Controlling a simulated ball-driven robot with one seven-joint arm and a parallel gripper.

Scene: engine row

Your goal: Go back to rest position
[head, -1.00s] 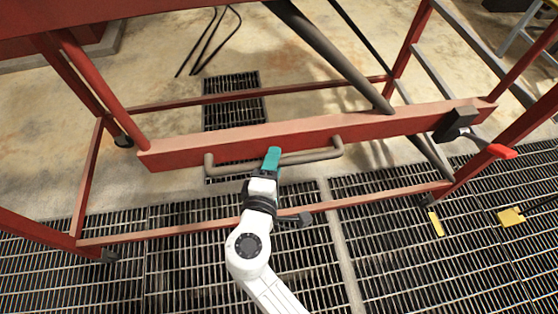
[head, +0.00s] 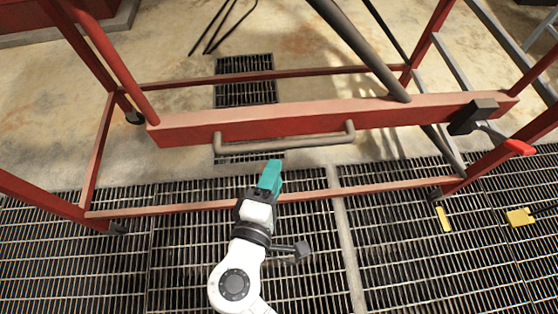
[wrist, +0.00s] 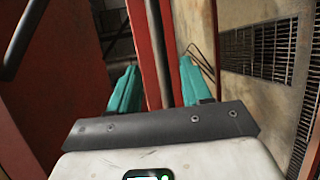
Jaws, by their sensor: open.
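My gripper (head: 270,175) has teal fingers and ends my white arm, low in the middle of the head view. It is in front of the red beam (head: 240,125) and its grey handle bar (head: 285,143), with the fingertips a little below the bar in the picture. In the wrist view the two teal fingers (wrist: 158,85) stand apart. The handle bar and a red beam show between and beyond them, and nothing is held.
A red frame with a lower rail (head: 160,208) surrounds the beam. A black block (head: 473,116) with a red-tipped lever (head: 517,147) sits at its right end. Floor grating (head: 400,245) lies in front, with yellow pieces (head: 521,216) at the right.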

